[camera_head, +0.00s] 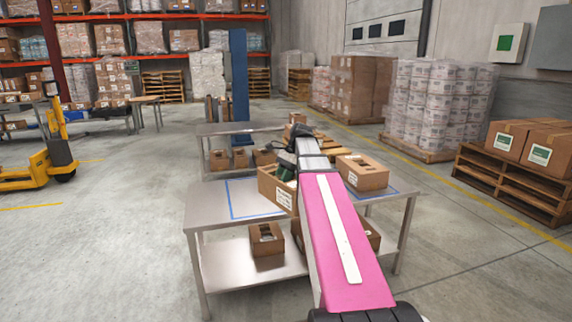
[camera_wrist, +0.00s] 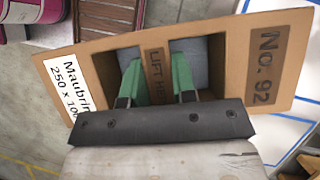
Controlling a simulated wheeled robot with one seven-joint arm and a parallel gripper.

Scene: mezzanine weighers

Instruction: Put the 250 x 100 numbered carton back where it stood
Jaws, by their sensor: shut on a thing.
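The carton (camera_head: 269,187) is open-topped and brown, with a white label, in the head view's middle. In the wrist view the same carton (camera_wrist: 238,62) shows a white label with "250 x 100", "No. 92" on its right part, and a central strip (camera_wrist: 158,62) marked "LIFT HERE". My gripper (camera_wrist: 158,78) has its green fingers on both sides of that strip, shut on it. The carton looks tilted and above the metal table (camera_head: 210,208); the exact gap cannot be told. Blue tape lines (camera_head: 231,200) mark the tabletop, partly hidden by the carton and my arm.
Another carton (camera_head: 365,176) stands on the table's right side. A carton (camera_head: 266,246) sits on the lower shelf, and another there is partly hidden by my arm. A second table (camera_head: 215,129) stands behind. The tabletop's left part is bare. Pallets stand at right.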

